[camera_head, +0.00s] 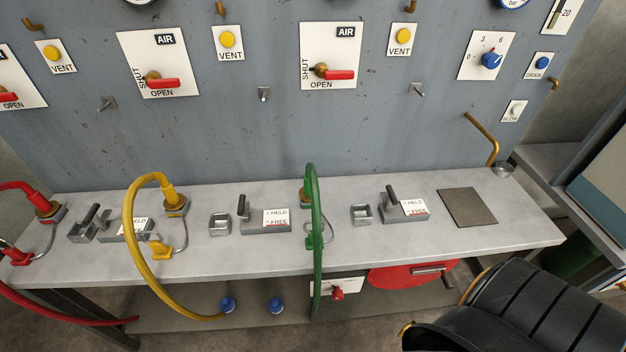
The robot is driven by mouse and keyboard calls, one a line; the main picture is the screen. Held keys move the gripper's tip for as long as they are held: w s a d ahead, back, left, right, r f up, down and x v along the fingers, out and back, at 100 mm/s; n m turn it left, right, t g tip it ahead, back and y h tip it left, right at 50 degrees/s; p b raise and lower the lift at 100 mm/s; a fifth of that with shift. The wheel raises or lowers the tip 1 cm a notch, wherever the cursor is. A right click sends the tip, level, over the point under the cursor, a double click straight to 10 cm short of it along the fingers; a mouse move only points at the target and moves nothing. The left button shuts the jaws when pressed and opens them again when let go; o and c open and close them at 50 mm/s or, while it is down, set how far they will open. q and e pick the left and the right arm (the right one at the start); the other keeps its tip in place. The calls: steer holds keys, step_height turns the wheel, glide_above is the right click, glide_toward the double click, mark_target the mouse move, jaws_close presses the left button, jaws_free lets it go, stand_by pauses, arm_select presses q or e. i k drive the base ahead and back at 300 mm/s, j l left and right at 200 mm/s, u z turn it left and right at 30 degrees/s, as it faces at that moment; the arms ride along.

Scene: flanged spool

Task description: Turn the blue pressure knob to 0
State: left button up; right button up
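The blue pressure knob (491,60) sits on a white dial plate (474,66) at the upper right of the grey wall panel. The plate is marked 0 at its left, 3 at the top and 6 at the upper right. No gripper fingers show in the head view, and nothing touches the knob.
A blue DRAIN button (542,62) and a white BLOW button (515,111) sit right of the dial. A brass pipe (485,138) juts out below it. The grey bench (520,228) carries brackets and yellow and green hoses. A large black ribbed body fills the lower right.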

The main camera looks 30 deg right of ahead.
mark_target(491, 60)
steer(key=k+l+z, duration=0.2)
steer(key=l+z, duration=0.15)
steer(key=l, duration=0.3)
steer(key=z, duration=1.35)
steer(key=k+l, duration=0.05)
